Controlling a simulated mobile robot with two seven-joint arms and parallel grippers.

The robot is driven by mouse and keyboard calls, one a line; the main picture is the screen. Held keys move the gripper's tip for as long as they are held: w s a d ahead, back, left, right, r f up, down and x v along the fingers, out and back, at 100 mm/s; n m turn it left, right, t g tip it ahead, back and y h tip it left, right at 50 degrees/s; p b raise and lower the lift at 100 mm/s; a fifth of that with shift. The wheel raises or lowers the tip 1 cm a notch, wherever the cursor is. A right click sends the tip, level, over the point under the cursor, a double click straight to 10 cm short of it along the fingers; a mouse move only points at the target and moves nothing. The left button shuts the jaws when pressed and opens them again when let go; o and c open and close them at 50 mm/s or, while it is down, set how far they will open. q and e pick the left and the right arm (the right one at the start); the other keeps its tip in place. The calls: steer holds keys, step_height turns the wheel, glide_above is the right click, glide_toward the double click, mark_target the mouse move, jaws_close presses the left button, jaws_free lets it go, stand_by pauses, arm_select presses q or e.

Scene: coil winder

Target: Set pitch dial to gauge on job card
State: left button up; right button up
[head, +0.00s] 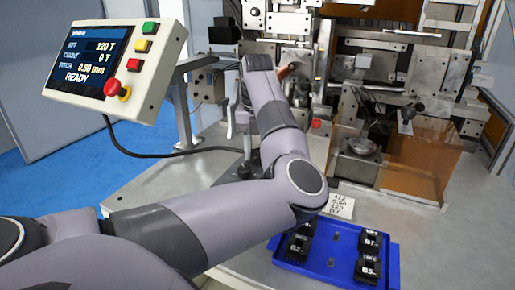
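The job card (340,205) lies on the bench behind the blue tray, partly covered by my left arm; its small print is hard to read. The control panel display (92,62) at upper left shows SET 120 T, COUNT 0 T, a pitch that looks like 0.90 mm, and READY. My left arm reaches up across the middle to the coil winder (350,70). My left gripper (287,72) is at the machine's front, small and mostly hidden by its wrist. I cannot make out the pitch dial or whether the fingers touch it. My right gripper is out of view.
A blue tray (279,260) with several black labelled blocks sits at the front right. The panel carries coloured buttons and a red knob (112,87). A cable (150,155) runs from it across the bench. An amber guard (420,165) stands at right.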

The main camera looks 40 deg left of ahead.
mark_target(258, 153)
arm_select(q)
steer(key=shift+n, duration=0.3)
steer(key=n+b, duration=0.2)
steer(key=n, duration=0.1)
steer(key=shift+r+n+b, duration=0.1)
steer(key=shift+n+b, duration=0.4)
steer(key=shift+n, duration=2)
steer(key=o, duration=1)
steer(key=shift+o, duration=0.2)
steer(key=shift+r, duration=3.55)
